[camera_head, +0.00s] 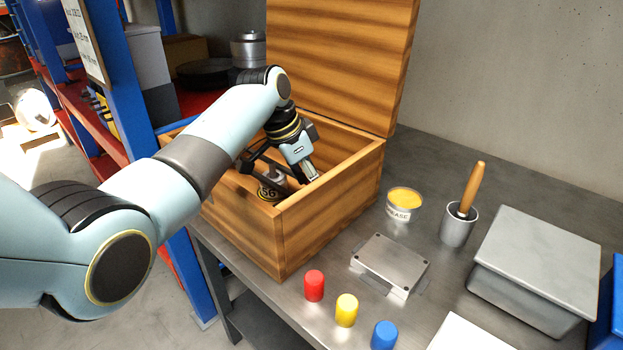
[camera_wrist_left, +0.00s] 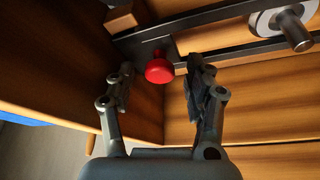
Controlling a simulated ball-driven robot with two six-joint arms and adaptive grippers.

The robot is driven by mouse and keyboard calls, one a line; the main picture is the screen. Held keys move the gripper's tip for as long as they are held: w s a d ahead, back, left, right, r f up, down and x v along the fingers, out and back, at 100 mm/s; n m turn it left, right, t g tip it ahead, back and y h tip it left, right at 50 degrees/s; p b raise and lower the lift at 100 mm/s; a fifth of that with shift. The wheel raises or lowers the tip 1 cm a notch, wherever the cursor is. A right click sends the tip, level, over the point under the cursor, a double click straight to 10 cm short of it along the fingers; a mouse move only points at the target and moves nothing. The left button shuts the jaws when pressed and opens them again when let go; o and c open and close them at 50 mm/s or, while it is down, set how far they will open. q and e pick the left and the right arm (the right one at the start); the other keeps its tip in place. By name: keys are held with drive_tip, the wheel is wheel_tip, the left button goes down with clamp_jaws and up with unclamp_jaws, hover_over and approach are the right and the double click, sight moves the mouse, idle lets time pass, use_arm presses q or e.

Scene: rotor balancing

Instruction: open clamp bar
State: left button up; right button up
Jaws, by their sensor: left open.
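The clamp bar is a dark bar inside the open wooden box (camera_head: 330,215); it crosses the top of the left wrist view (camera_wrist_left: 220,12). A red knob (camera_wrist_left: 159,71) sits at its near end, by the box corner. My left gripper (camera_head: 307,173) reaches down into the box. In the left wrist view its two fingers (camera_wrist_left: 161,66) are open, one either side of the red knob, with visible gaps. A metal hub with a shaft (camera_wrist_left: 291,30) lies at the bars, right of the knob. The head view hides the knob. My right gripper is not in view.
The box lid (camera_head: 345,60) stands upright behind. Right of the box are a grease tin (camera_head: 399,216), a cup with a wooden-handled tool (camera_head: 459,226), a metal plate (camera_head: 390,262), a grey case (camera_head: 540,255), and red, yellow and blue caps (camera_head: 346,310). Blue shelving (camera_head: 135,85) stands left.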

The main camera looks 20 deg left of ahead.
use_arm(q)
drive_tip(key=shift+c, duration=0.2)
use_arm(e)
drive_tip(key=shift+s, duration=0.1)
use_arm(q)
drive_tip(key=c, duration=0.5)
clamp_jaws()
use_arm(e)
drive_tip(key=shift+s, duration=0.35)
use_arm(q)
drive_tip(key=shift+r, duration=0.15)
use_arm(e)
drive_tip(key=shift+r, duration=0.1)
use_arm(q)
drive_tip(key=w+a+r+h+p, duration=0.1)
drive_tip(key=a+r, duration=0.3)
drive_tip(key=r, duration=0.4)
drive_tip(key=w+a+r+n+g+h+p, duration=0.1)
drive_tip(key=a+r+h+p, duration=0.1)
drive_tip(key=r, duration=0.6)
drive_tip(key=shift+w+a+h, duration=0.35)
drive_tip(key=shift+a+h, duration=0.55)
drive_tip(key=shift+h, duration=0.2)
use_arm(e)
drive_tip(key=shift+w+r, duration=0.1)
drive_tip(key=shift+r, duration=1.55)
use_arm(q)
drive_tip(key=shift+r, duration=0.1)
